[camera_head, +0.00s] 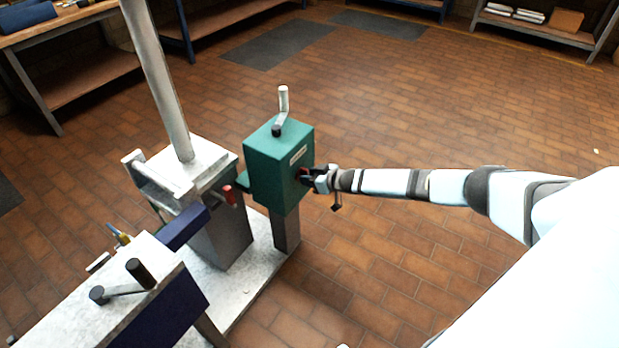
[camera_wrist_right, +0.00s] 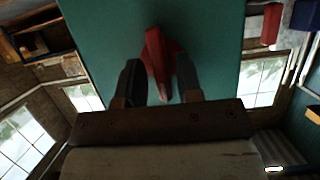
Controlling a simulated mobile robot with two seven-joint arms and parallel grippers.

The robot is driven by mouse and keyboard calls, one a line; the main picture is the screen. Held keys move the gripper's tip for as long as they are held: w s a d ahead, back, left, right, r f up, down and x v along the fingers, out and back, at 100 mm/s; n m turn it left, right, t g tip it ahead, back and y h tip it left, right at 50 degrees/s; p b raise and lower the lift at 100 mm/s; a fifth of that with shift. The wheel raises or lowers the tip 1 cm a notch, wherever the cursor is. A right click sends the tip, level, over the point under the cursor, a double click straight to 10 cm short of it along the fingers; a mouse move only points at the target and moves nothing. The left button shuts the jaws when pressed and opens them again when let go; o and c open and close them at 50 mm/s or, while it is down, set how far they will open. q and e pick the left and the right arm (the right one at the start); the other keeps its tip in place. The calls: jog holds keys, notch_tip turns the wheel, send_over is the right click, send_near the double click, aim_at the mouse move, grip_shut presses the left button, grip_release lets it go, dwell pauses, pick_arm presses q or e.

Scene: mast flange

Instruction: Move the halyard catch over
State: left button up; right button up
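The halyard catch seems to be the red lever (camera_wrist_right: 160,62) on the side of the green box (camera_head: 271,165); in the head view it is mostly hidden behind my gripper. My right gripper (camera_head: 306,175) is at the box's right face. In the right wrist view its two dark fingers (camera_wrist_right: 160,84) stand apart, one on each side of the red lever. The lever's tip lies between them, with what looks like a narrow gap beside it; contact is unclear. My left gripper is not in view.
The green box has a crank handle (camera_head: 282,108) on top. A second red lever (camera_head: 229,195) shows on its left. The mast (camera_head: 160,85) stands at left on a grey stand. A bench with a crank (camera_head: 125,283) is at lower left. The floor (camera_head: 420,110) beyond is clear.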

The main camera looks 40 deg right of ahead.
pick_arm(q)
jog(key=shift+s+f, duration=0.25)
pick_arm(e)
jog(key=shift+o, duration=0.2)
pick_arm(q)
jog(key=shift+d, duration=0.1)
pick_arm(e)
jog(key=shift+s, duration=0.15)
pick_arm(q)
jog(key=p, duration=0.2)
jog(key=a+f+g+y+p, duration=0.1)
jog(key=p, duration=0.1)
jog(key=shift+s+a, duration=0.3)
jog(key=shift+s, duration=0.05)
pick_arm(e)
jog(key=v, duration=1.3)
jog(key=shift+s+r, duration=0.2)
jog(key=shift+s, duration=0.05)
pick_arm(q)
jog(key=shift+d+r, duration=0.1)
